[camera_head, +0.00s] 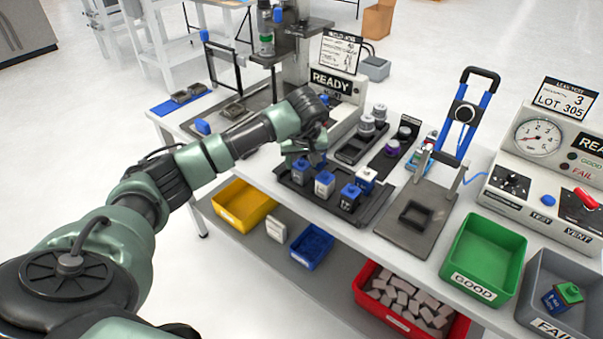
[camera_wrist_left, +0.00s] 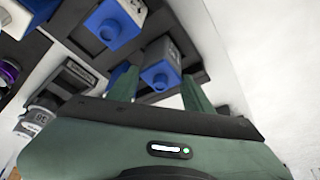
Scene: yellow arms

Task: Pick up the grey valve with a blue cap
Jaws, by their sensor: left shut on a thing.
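The grey valve with a blue cap (camera_head: 299,174) is at the left end of the black tray (camera_head: 375,207), below my left gripper (camera_head: 306,160). In the left wrist view the grey valve (camera_wrist_left: 164,60) is between the two green fingers of the left gripper (camera_wrist_left: 160,92), its blue cap towards the palm. The gripper is shut on it. I cannot tell whether the valve still touches the tray. My right gripper is not in view.
Behind the tray are holders with grey and purple-capped parts (camera_head: 392,148). A green GOOD bin (camera_head: 487,244) and a grey FAIL bin (camera_head: 535,282) are at the front right.

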